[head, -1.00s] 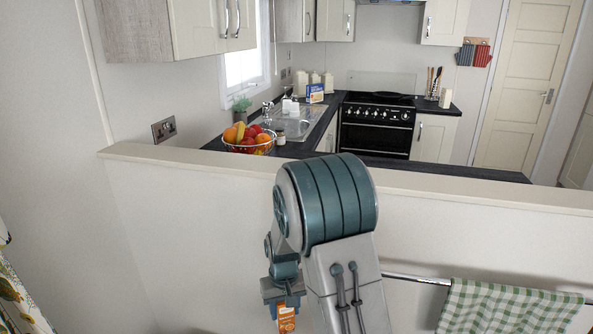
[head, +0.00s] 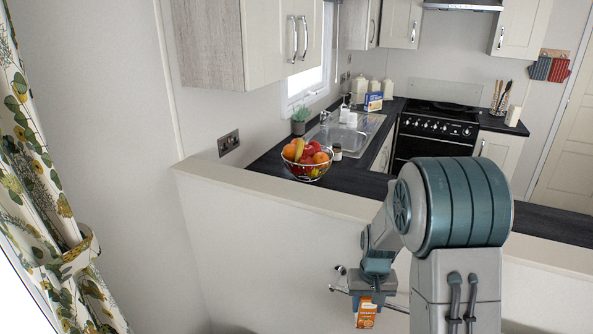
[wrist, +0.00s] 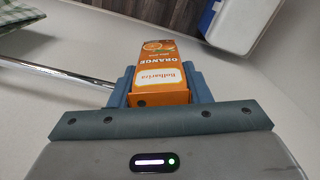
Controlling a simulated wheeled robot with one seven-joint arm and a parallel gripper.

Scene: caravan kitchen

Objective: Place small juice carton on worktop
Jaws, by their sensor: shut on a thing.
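The small orange juice carton (head: 366,313) is in my gripper (head: 367,298), low in the head view, on the near side of the half-height wall. In the wrist view the carton (wrist: 158,75) sits between the two blue fingers of my gripper (wrist: 160,88), its "ORANGE" label facing the camera. The gripper is shut on it. The dark worktop (head: 268,160) lies beyond the wall, higher than the carton in the picture. My arm covers part of the worktop and the wall.
A pale ledge (head: 240,187) tops the half wall. A fruit bowl (head: 306,172) stands on the worktop near its left end, with a small jar (head: 337,152) beside it. A sink (head: 345,137) and a hob (head: 440,122) lie further back. A towel rail (wrist: 60,63) runs close by.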

